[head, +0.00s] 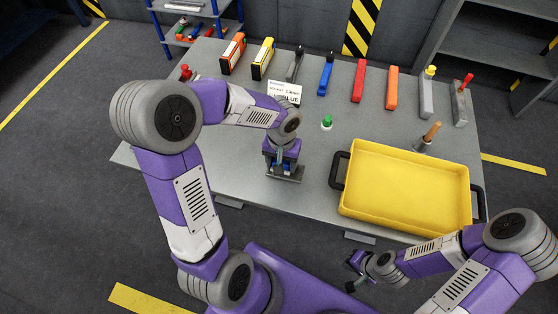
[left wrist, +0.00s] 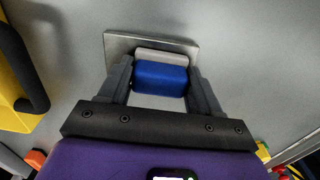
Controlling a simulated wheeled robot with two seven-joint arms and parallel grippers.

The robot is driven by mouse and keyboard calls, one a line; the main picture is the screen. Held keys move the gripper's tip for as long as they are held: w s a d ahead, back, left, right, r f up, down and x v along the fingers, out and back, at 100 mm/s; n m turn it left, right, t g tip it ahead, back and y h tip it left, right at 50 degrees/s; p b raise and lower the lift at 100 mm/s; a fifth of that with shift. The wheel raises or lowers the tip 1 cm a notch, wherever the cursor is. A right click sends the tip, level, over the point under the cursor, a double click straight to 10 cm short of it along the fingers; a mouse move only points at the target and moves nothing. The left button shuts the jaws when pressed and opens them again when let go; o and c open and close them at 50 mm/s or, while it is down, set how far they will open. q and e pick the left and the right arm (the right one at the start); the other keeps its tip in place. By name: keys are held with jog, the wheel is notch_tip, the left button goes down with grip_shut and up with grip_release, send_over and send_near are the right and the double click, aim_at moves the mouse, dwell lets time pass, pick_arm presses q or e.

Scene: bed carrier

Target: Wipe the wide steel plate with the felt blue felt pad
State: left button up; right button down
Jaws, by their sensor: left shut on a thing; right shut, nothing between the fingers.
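The blue felt pad (left wrist: 160,78) is held between the fingers of my left gripper (left wrist: 162,85), with a light grey layer along its far side. The steel plate (left wrist: 118,46) lies on the table just beyond and under the pad; I cannot tell whether they touch. In the head view my left gripper (head: 283,160) is over the plate (head: 288,177), which shows as a small grey slab, and the pad is mostly hidden there. My right gripper (head: 355,270) is shut and empty, off the table's front edge.
A yellow tray (head: 345,205) with black handles stands on the right of the grey table (head: 240,185). A green-topped item (head: 326,122) and a printed card (head: 285,93) are behind the gripper. Several coloured blocks line the back. The table's left front is clear.

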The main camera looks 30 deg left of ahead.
aim_at(302, 173)
pick_arm(q)
jog(key=shift+w+d+b, duration=0.15)
jog(key=shift+w+d, duration=0.05)
jog(key=shift+d, duration=0.55)
jog(key=shift+w+d+b, duration=0.15)
jog(key=shift+w+d, duration=0.05)
jog(key=shift+d, duration=0.5)
jog(key=shift+w+d+b, duration=0.2)
jog(key=shift+d+b, duration=0.05)
jog(key=shift+d, duration=0.55)
jog(key=shift+w+d+b, duration=0.2)
jog(key=shift+d+b, duration=0.05)
jog(key=shift+d, duration=0.55)
jog(key=shift+s+a, duration=0.2)
jog(key=shift+a, duration=0.55)
jog(key=shift+s+a, duration=0.2)
jog(key=shift+a, duration=0.55)
jog(key=shift+s+a, duration=0.2)
jog(key=shift+a, duration=0.55)
jog(key=shift+s+a+f, duration=0.15)
jog(key=shift+s+a, duration=0.1)
jog(key=shift+a, duration=0.35)
jog(key=shift+s+a+f, duration=0.1)
jog(key=shift+s+a, duration=0.1)
jog(key=shift+a, duration=0.35)
notch_tip(302, 173, up, 6)
jog(key=p, duration=0.5)
jog(key=shift+w+r, duration=0.1)
jog(key=shift+r, duration=0.05)
